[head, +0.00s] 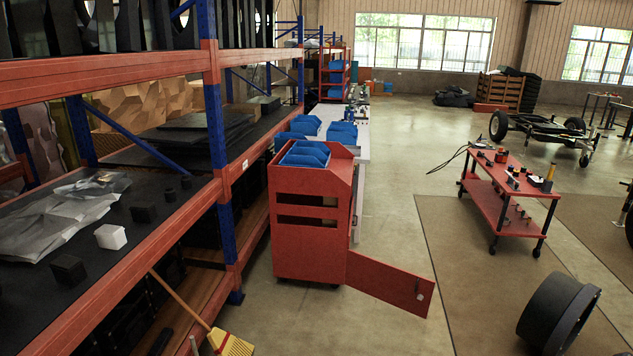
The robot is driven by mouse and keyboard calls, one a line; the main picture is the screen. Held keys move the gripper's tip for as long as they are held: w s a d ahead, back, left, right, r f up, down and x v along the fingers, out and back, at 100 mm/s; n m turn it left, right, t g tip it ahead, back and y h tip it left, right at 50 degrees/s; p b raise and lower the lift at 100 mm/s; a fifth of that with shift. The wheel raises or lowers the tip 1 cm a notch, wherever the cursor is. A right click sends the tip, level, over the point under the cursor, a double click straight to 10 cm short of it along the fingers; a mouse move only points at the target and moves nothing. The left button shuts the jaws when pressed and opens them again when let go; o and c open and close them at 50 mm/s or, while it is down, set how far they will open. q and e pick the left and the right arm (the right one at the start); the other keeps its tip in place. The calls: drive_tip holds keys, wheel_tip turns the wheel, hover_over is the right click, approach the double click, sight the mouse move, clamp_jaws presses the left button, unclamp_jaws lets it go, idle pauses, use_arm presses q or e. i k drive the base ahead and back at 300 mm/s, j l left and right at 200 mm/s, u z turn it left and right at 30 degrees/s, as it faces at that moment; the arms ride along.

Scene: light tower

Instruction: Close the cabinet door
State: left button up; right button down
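The red cabinet (300,241) stands on the floor just right of the shelving, in the middle of the head view. Its red door (388,281) is open and swings out to the right from the cabinet's right front edge. A small light-coloured handle or lock (419,292) shows near the door's free edge. Blue bins (304,153) sit on the cabinet's top. The cabinet's front has two dark slots above a plain red panel. Neither of my grippers shows in the head view.
Red and blue shelving (214,110) runs along the left. A yellow broom (230,342) is at the bottom. A dark wheel (558,313) lies at the lower right. A red cart (507,192) stands further right. Floor around the open door is clear.

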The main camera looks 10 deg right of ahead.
sight(398, 287)
drive_tip(key=i+l+z, duration=0.2)
drive_tip(key=i+l, duration=0.2)
drive_tip(key=i+l+z, duration=0.2)
drive_tip(key=i, duration=0.25)
drive_tip(key=i+l+z, duration=0.2)
drive_tip(key=i+l, duration=0.15)
drive_tip(key=i+j+z, duration=0.3)
drive_tip(key=i+j, duration=0.3)
drive_tip(key=i, duration=0.45)
drive_tip(key=i+j+z, duration=0.35)
drive_tip(key=i+j, duration=0.5)
drive_tip(key=i, duration=0.1)
